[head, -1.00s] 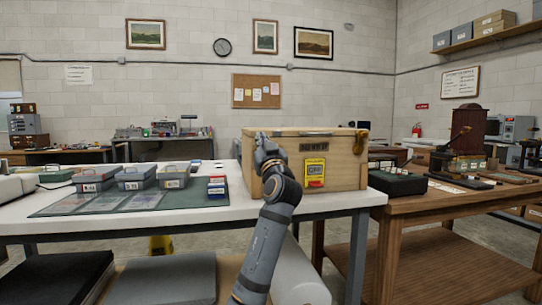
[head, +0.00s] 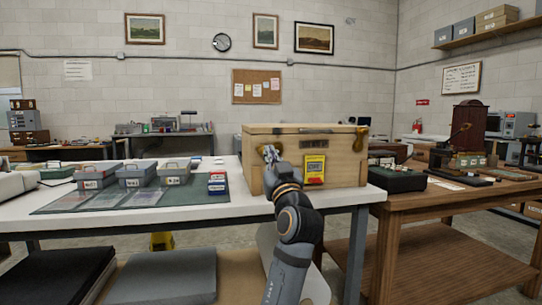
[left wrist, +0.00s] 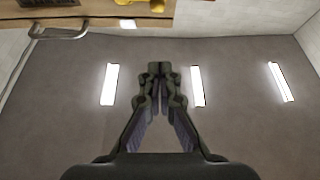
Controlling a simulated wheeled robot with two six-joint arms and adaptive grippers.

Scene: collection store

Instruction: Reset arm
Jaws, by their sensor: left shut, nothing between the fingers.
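My left gripper (head: 268,154) is in front of the left part of the wooden crate's front face in the head view. Its arm rises from the bottom of the picture. In the left wrist view the fingers of this gripper (left wrist: 160,72) meet at their tips, with nothing between them. The wooden crate (head: 345,174) stands on the white table (head: 120,225). It has a yellow label with a red part (head: 314,168) on its front. I cannot tell whether the gripper touches the crate. My right gripper is not in view.
Several grey boxes (head: 135,174) stand on a green mat (head: 150,195) left of the crate. A wooden table (head: 440,196) with a black case (head: 397,179) and instruments is at the right. Dark and grey slabs (head: 165,278) lie below the white table.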

